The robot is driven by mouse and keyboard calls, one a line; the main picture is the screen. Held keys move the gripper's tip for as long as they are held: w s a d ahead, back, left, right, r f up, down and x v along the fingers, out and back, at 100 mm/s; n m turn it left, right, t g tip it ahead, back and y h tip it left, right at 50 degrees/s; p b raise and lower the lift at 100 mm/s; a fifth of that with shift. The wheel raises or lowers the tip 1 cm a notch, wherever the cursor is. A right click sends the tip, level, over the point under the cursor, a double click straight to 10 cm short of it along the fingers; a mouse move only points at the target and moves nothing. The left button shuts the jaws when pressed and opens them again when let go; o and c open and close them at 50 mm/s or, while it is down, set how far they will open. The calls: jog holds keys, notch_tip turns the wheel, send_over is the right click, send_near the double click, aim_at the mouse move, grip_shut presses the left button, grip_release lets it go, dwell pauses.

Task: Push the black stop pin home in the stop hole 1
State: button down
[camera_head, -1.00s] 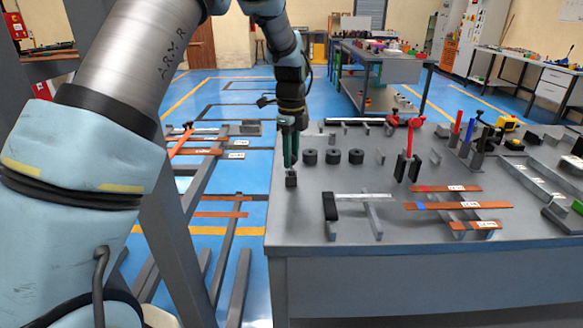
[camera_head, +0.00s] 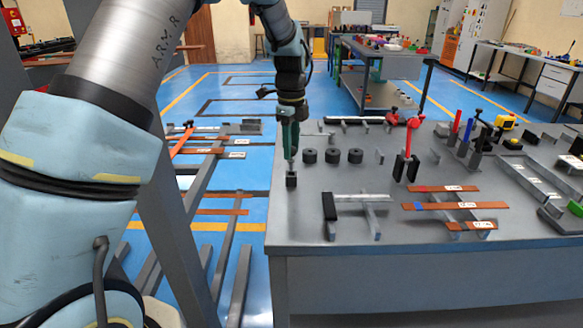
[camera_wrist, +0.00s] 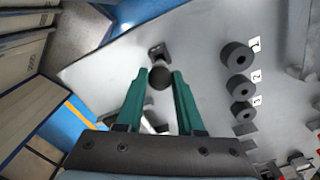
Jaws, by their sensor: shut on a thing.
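My gripper (camera_head: 290,157) hangs over the left part of the grey bench, fingers pointing down. In the wrist view its green fingers (camera_wrist: 160,77) close on the round dark head of the black stop pin (camera_wrist: 160,78). The pin's lower end is hard to make out. Three black cylinders with centre holes (camera_wrist: 237,58) stand in a row to the right, beside labels 1, 2 and 3.
The grey bench (camera_head: 300,232) has clear top around the small block. To the right are a black-ended bar on a support (camera_head: 330,207), copper bars (camera_head: 440,206) and a red-handled tool (camera_head: 407,140). A rack of bars (camera_head: 225,212) stands left of the bench.

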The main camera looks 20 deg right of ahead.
jog(key=shift+r, duration=0.1)
jog(key=shift+r+p, duration=1.9)
jog(key=shift+r, duration=0.6)
